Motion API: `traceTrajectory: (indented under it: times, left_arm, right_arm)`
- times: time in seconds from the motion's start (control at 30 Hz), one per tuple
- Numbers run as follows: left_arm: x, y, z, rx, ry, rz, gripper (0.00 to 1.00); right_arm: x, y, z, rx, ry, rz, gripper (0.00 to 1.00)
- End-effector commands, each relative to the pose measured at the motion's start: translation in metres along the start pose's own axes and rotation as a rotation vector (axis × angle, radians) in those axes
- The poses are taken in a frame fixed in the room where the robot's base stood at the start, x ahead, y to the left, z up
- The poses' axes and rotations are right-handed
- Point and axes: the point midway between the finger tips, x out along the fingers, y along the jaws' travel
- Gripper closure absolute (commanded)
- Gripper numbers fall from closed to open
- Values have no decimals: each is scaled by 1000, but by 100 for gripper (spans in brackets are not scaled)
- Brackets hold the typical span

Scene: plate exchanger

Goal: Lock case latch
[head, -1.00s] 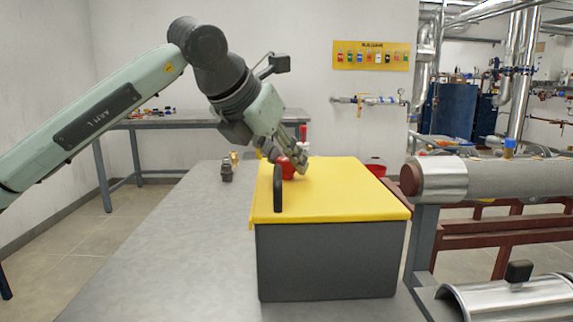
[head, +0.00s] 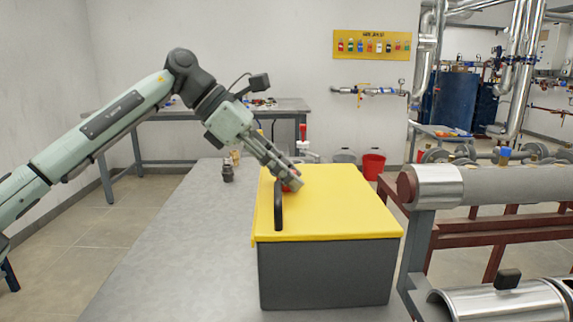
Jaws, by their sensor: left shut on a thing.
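A grey case with a yellow lid (head: 335,215) stands on the grey table, lid down. A black upright handle (head: 279,206) stands on the lid's left part. My left gripper (head: 293,184) is low over the lid behind the handle, shut on a small red thing (head: 290,186), probably the case latch, mostly hidden by the fingers. I cannot tell whether the latch is locked. My right gripper is not in view.
The grey table (head: 185,255) has free room left of the case. Small dark fittings (head: 228,172) stand behind it to the left. A pipe with a red-brown end (head: 425,187) lies close at the right. A red bucket (head: 373,166) is on the floor beyond.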

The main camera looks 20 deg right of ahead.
Motion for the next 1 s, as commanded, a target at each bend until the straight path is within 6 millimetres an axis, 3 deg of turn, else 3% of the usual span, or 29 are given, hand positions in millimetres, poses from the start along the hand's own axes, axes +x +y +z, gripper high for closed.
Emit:
traceTrajectory:
  times: [0.43, 1.0]
  left_arm:
    - [0, 0, 0, 153, 3, -150, 100]
    - [0, 0, -1, 173, 4, -170, 100]
  right_arm:
    - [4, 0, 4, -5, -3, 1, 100]
    - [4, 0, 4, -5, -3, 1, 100]
